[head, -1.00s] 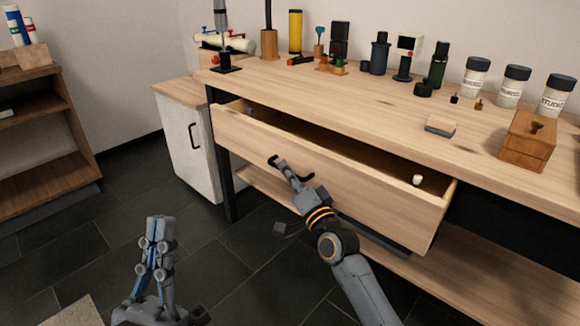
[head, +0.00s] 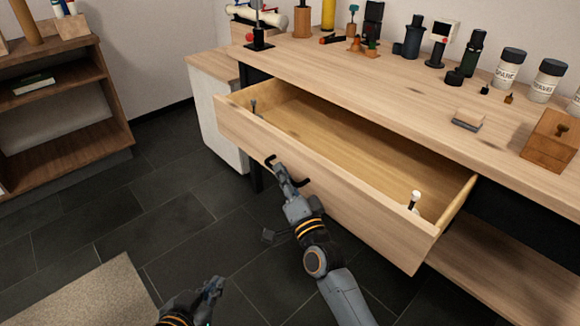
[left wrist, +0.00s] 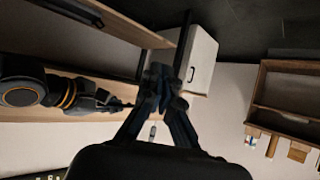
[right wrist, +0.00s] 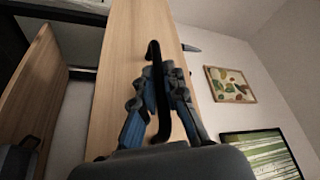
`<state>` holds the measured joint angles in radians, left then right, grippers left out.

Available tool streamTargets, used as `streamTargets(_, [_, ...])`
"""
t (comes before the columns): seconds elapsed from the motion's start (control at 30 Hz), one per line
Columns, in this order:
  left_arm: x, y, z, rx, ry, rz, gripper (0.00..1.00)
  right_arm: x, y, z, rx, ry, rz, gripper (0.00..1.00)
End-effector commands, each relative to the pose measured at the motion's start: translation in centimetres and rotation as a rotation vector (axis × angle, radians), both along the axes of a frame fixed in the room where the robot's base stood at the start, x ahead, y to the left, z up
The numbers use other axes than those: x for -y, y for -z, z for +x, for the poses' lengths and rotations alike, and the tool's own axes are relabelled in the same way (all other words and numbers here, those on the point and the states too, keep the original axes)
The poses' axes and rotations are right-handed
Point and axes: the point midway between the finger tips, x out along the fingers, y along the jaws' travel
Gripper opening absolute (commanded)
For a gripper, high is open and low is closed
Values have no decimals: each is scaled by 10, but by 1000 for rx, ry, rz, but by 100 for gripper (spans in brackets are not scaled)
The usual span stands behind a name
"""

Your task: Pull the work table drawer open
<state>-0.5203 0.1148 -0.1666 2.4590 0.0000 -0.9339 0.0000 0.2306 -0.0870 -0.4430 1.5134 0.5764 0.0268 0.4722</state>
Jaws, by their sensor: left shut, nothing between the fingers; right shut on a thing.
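The work table (head: 400,90) has a wide wooden drawer (head: 330,185) that stands well out from under the top, its inside showing. My right gripper (head: 281,178) is shut on the black drawer handle (head: 271,160); in the right wrist view the handle (right wrist: 152,60) runs between the fingers (right wrist: 155,85). A white-topped item (head: 415,198) is inside the drawer at the right, and a small dark item (head: 253,105) is at its left end. My left gripper (head: 214,290) is shut and empty, low in front of the table; its fingers (left wrist: 160,80) also show in the left wrist view.
The tabletop holds jars (head: 510,66), bottles (head: 414,36), a wooden box (head: 551,138) and a small block (head: 468,119). A white cabinet (head: 222,125) stands at the table's left, a shelf unit (head: 75,165) further left. Dark floor in front is clear around a beige mat (head: 90,290).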

Motion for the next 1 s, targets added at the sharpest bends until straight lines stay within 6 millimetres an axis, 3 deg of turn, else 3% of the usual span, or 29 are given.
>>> streamTargets(0.53, [-4,10,-10,-69,-6,16,0,-3,2,-4,-2,1,-3,0])
streamTargets(0.57, [-4,10,-10,-69,-6,16,0,-3,2,-4,-2,1,-3,15])
streamTargets(0.6, [-4,10,-10,-69,-6,16,0,-3,2,-4,-2,1,-3,21])
streamTargets(1.0, [-4,10,-10,-67,-4,15,0,0,3,-10,-2,0,-2,21])
